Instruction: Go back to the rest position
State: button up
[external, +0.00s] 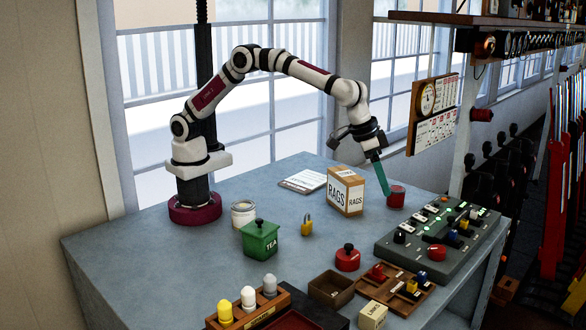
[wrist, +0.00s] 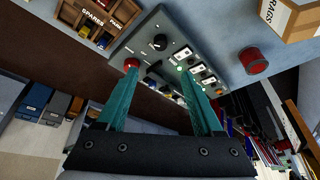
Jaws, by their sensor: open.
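My gripper (external: 382,179) hangs at the end of my outstretched arm, above the far right part of the blue-grey table (external: 260,190). Its teal fingers point down. In the wrist view my gripper (wrist: 158,78) has its two fingers well apart, with nothing between them. In the external view the fingertips show beside a red round tin (external: 396,197). In the wrist view that tin (wrist: 254,60) lies to the right of the fingers, apart from them. No marker for a rest position shows.
A RAGS box (external: 345,192) stands left of the tin. A control panel (external: 405,245) with knobs and switches lies nearer the front right. A green TEA caddy (external: 260,240), yellow padlock (external: 307,228) and white pot (external: 243,214) stand nearer my base. A wall board (external: 434,112) hangs right.

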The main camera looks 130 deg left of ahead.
aim_at(400, 233)
jog(key=x, duration=1.6)
jog(key=shift+s+f, duration=0.1)
jog(key=shift+f, duration=0.05)
jog(key=shift+d+r+m+h, duration=0.1)
jog(key=shift+r+m+h, duration=0.25)
jog(key=shift+m, duration=0.45)
jog(key=shift+s+d+r, duration=0.1)
jog(key=shift+s+r, duration=0.1)
jog(key=shift+r, duration=0.35)
